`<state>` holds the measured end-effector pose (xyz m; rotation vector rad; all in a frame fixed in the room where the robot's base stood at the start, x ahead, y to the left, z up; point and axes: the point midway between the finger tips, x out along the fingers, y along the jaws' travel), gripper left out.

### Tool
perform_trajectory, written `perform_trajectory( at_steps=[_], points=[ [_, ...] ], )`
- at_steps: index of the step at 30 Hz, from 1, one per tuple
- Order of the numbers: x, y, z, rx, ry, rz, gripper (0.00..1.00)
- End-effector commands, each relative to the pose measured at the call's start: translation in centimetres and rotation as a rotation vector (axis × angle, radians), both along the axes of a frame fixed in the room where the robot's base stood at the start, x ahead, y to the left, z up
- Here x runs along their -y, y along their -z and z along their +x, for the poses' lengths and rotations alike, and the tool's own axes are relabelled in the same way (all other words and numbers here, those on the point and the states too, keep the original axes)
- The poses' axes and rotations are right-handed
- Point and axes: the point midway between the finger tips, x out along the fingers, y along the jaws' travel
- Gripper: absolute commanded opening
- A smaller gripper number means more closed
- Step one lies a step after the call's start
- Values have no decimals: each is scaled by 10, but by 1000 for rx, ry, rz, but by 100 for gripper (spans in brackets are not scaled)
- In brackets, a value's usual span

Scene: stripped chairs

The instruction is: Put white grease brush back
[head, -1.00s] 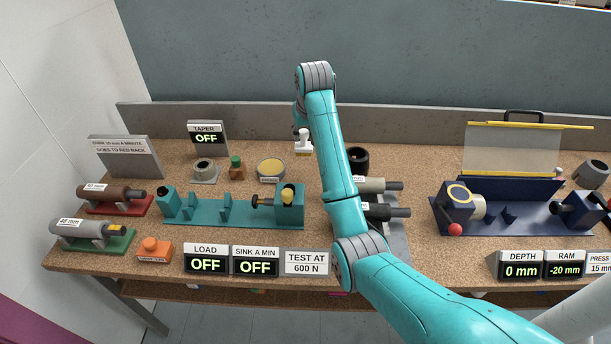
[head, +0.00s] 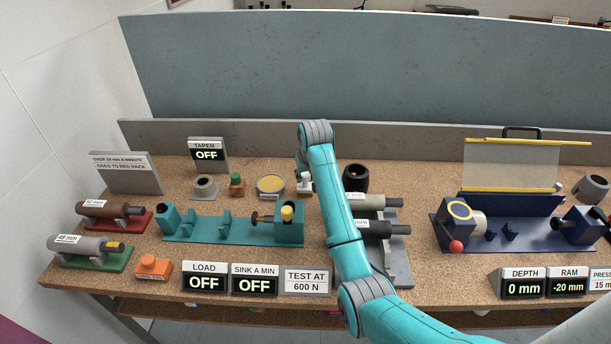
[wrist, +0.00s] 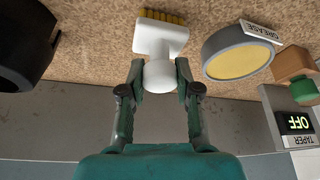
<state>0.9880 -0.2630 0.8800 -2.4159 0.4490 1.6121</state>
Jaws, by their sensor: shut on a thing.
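The white grease brush (wrist: 160,38), a white block with yellow bristles and a round knob, is in my gripper (wrist: 160,82). The two green fingers are closed on either side of the knob. In the head view the brush (head: 305,185) shows low at the cork table, just right of the grease tin (head: 270,185); whether the bristles touch the table I cannot tell. The tin, grey-rimmed with yellow grease and a GREASE label, also shows beside the brush in the wrist view (wrist: 236,54). My arm hides part of the gripper in the head view.
A black cup (head: 356,178) stands right of my gripper. A small brown bottle with a green cap (head: 237,185) and a grey ring part (head: 204,187) stand left of the tin. A teal fixture (head: 232,230) is in front. A low grey wall (head: 250,142) runs behind.

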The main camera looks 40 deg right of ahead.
Motion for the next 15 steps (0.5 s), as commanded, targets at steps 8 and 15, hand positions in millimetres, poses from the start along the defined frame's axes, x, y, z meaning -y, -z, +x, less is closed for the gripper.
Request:
perform_trajectory(
  at_steps=[8, 15],
  points=[
    [0, 2, 0, 0, 0, 0, 42],
    [0, 2, 0, 0, 0, 0, 57]
  ],
)
